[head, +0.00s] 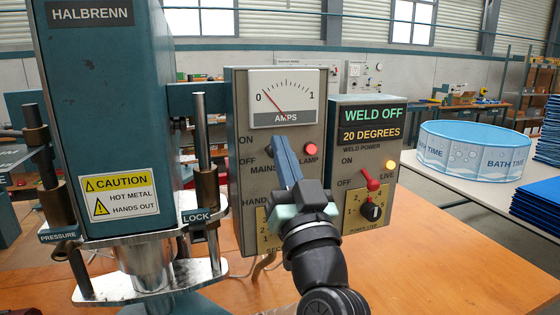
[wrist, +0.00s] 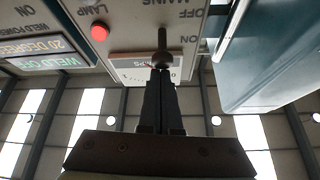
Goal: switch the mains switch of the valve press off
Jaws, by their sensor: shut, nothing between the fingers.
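The valve press (head: 105,120) stands at the left, with its grey control box (head: 243,110) beside it. The mains switch (wrist: 163,45) is a dark round-ended lever, seen upside down in the wrist view; its knob points toward the meter, on the ON side. In the head view my gripper mostly hides it. The red lamp (head: 311,149) beside it is lit; it also shows in the wrist view (wrist: 99,32). My gripper (head: 282,145) is shut and empty, fingertips in front of the box at the switch. In the wrist view the tips (wrist: 161,74) overlap the knob; I cannot tell whether they touch.
The amps meter (head: 284,97) sits above the switch. A second box (head: 350,105) at the right reads WELD OFF, with a red weld power switch (head: 371,181), lit lamp and black dial (head: 371,211). Press posts stand left of my gripper. The orange bench (head: 440,265) is clear at the right.

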